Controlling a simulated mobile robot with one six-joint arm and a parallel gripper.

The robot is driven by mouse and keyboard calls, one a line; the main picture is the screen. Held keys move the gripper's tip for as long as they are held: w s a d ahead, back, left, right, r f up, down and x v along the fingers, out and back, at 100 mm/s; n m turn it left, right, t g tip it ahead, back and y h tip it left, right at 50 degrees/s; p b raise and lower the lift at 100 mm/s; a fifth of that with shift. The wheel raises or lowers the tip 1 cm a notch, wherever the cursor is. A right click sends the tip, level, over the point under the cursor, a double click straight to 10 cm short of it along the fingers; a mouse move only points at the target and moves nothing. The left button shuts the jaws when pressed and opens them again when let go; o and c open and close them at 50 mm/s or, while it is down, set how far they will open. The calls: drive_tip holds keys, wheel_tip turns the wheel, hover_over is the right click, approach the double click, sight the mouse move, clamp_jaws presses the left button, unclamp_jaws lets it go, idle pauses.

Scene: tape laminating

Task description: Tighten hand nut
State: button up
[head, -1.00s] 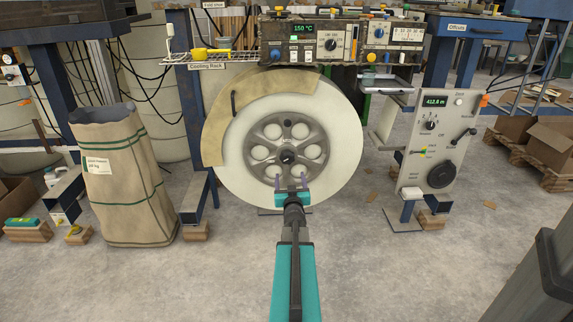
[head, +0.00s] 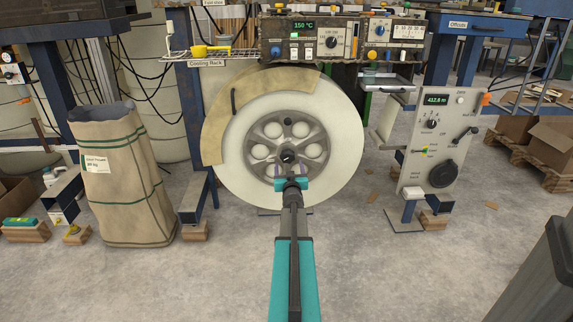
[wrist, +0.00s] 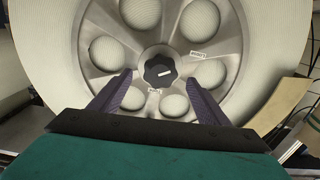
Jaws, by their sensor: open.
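The hand nut (head: 288,157) is a dark lobed knob at the centre of the grey metal hub (head: 268,133) of a large white tape reel (head: 240,165). In the wrist view the hand nut (wrist: 160,70) lies beyond my fingertips, roughly centred between them. My gripper (head: 289,171) is just below and in front of the nut in the head view. In the wrist view my gripper (wrist: 160,76) has its two purple fingers spread apart with nothing between them. The fingers do not appear to touch the nut. Small labels sit on the hub by the nut.
A tan curved guard (head: 213,130) covers the reel's upper left. A control panel (head: 437,145) stands to the right, and a heater unit (head: 312,41) sits above. A large paper sack (head: 122,190) stands left. The concrete floor in front is mostly clear.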

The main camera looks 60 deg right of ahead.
sight(288, 159)
drive_tip(key=shift+b+x, duration=0.7)
drive_tip(key=shift+x, duration=1.9)
